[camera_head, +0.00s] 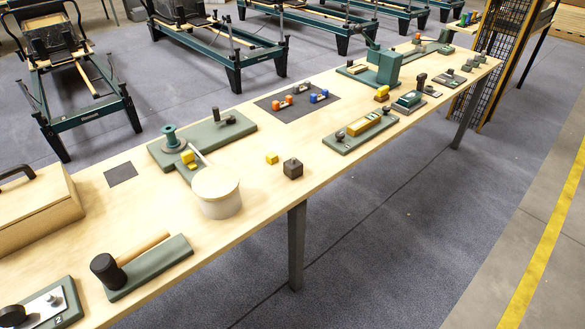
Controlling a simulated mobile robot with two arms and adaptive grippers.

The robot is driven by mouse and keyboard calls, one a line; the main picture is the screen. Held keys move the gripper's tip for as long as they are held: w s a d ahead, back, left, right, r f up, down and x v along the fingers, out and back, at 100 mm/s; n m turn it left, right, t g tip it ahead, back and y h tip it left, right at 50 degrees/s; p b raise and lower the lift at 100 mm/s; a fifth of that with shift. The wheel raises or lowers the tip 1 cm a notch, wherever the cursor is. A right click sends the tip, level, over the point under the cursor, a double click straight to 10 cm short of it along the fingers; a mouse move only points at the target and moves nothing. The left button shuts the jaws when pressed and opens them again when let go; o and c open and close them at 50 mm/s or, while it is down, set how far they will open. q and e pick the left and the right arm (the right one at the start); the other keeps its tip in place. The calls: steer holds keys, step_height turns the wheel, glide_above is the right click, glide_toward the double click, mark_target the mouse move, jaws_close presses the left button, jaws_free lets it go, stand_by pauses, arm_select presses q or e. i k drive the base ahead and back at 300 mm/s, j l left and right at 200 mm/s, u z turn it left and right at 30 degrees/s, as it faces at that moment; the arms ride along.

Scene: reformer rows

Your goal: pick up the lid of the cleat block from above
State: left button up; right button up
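No part is clearly marked as the cleat block. A small dark brown block with a knob on top (293,168) stands on the long wooden table (255,200), near its front edge; I cannot tell whether its top is a separate lid. Neither of my grippers is in view.
A black mallet (107,270) lies on a green board at the front left, near a wooden box (35,215). Green fixtures (228,135) and a grey mat (290,108) with coloured pieces lie behind. Reformers (225,50) stand beyond.

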mark_target(272, 157)
steer(key=u, duration=0.35)
steer(key=i+l+u, duration=0.15)
steer(key=l+u, duration=0.15)
steer(key=l, duration=0.15)
steer(key=i+l+u, duration=0.15)
steer(key=l+u, duration=0.2)
steer(key=l, duration=0.15)
steer(key=l+u, duration=0.3)
steer(key=l, duration=0.2)
